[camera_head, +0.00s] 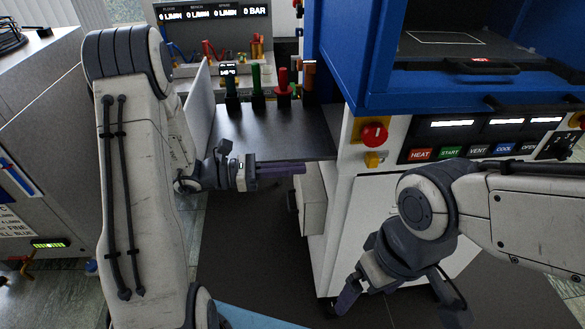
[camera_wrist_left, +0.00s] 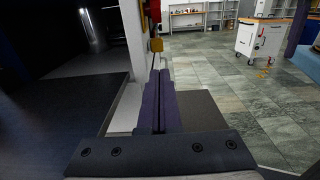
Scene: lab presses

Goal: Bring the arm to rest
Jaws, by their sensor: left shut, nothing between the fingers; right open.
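My left gripper (camera_head: 303,169) is shut and empty in the middle of the head view. It points right, just in front of the dark bench top's front edge. In the left wrist view its two fingers (camera_wrist_left: 158,75) lie together with nothing between them. My right gripper (camera_head: 405,310) is low at the right in the head view, in front of the white cabinet. It points down with its fingers spread apart, and nothing shows between them. Part of my left arm fills the left side of the head view.
A blue press (camera_head: 350,60) stands at the upper right above a button panel (camera_head: 480,140) with a red knob (camera_head: 374,134). A dark bench top (camera_head: 270,135) carries several coloured handles near its back. A grey machine (camera_head: 50,130) stands at the left. Dark floor lies below the left gripper.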

